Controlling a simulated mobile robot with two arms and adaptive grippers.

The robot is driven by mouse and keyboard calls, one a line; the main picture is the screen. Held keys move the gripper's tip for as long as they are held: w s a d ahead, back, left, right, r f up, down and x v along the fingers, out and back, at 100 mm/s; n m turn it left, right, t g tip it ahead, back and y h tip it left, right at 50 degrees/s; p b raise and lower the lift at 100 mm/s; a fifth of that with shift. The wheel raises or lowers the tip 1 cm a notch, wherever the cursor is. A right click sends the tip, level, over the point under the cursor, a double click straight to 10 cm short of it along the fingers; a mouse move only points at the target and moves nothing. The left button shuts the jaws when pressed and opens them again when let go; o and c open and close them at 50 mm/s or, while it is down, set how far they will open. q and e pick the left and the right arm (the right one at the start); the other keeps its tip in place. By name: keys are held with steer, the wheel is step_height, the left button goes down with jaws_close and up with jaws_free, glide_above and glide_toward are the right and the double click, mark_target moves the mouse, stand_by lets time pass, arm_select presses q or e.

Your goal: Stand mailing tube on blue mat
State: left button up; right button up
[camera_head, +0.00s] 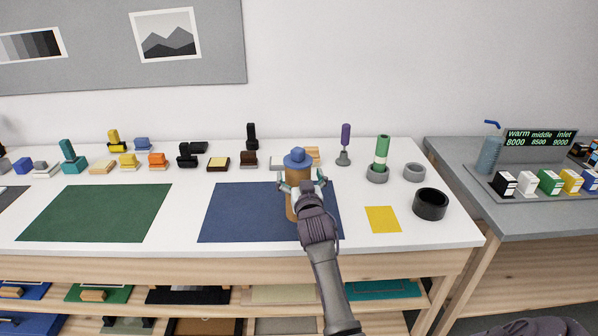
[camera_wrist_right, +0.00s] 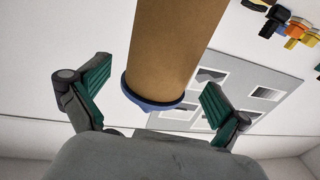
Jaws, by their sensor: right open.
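The mailing tube (camera_head: 298,176) is a brown cardboard cylinder with a blue cap (camera_head: 298,156). It stands upright on the blue mat (camera_head: 235,216), right of the mat's middle. My right gripper (camera_head: 301,187) is open, with its fingers on either side of the tube. In the right wrist view, the tube (camera_wrist_right: 178,45) passes between the spread green-padded fingers (camera_wrist_right: 157,88), with a visible gap on each side. My right arm hides part of the tube's lower right side and the mat behind it. My left gripper is not in view.
A green mat (camera_head: 97,213) lies clear at left. A yellow square (camera_head: 383,219) and a black ring (camera_head: 430,204) lie to the right. Behind stand several stamps, a purple-handled tool (camera_head: 345,142) and a green tube (camera_head: 382,151) in a grey ring.

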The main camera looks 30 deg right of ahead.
steer(key=shift+p+v, duration=1.3)
steer(key=shift+v, duration=1.5)
steer(key=shift+r, duration=0.15)
step_height(320, 180, up, 10)
